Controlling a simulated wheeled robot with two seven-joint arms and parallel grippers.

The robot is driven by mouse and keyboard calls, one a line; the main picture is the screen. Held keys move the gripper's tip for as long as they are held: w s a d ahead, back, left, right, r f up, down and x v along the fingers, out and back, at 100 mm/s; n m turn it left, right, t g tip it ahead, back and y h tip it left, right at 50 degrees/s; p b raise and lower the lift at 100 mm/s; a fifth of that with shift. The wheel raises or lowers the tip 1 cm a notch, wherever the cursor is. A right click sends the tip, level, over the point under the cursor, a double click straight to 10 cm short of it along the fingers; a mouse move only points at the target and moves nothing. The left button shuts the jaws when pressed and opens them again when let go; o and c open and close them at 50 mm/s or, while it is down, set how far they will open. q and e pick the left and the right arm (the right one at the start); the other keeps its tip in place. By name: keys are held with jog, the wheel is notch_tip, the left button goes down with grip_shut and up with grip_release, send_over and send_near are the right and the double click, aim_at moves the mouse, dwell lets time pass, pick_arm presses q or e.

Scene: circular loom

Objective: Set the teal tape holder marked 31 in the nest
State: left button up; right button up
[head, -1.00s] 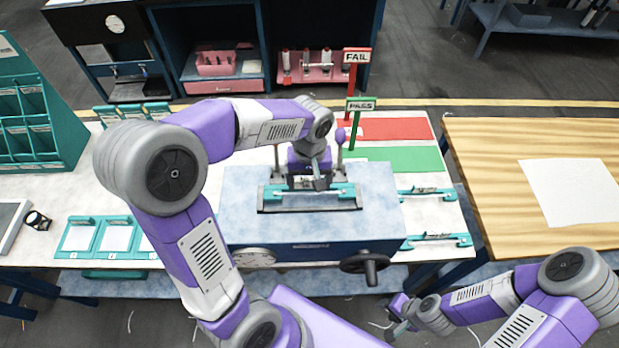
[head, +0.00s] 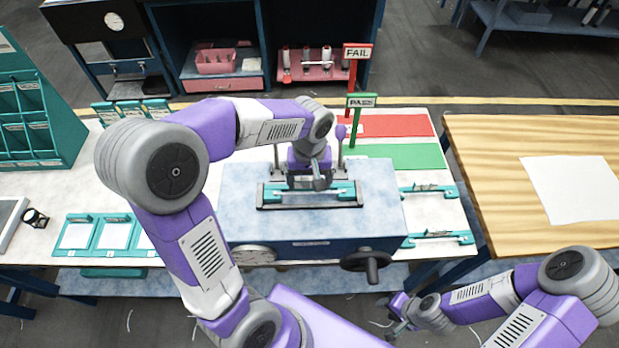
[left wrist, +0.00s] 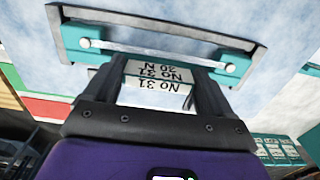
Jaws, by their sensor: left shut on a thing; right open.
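The teal tape holder marked 31 (head: 341,192) is in my left gripper (head: 319,184), over the nest (head: 310,207), a dark-edged frame on top of the blue machine. In the left wrist view the holder's teal ends (left wrist: 232,68) and metal rod lie lengthwise within the nest's frame (left wrist: 160,17). My left fingers (left wrist: 157,95) are shut about its white label (left wrist: 157,72), which reads No 31. I cannot tell whether the holder rests fully on the nest. My right gripper (head: 397,322) is low at the front, open and away from the machine.
The blue machine (head: 240,225) has a dial and a crank (head: 367,262) in front. Two more teal holders (head: 430,191) (head: 440,237) lie to its right. The green PASS area (head: 405,156) and red FAIL area (head: 400,126) lie behind. Teal trays (head: 110,236) stand to the left.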

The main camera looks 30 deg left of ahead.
pick_arm(q)
jog(key=shift+f+b, duration=0.3)
jog(key=shift+f, duration=0.2)
jog(key=o, duration=1.7)
jog(key=shift+r+p, duration=0.45)
jog(key=shift+r, duration=3.4)
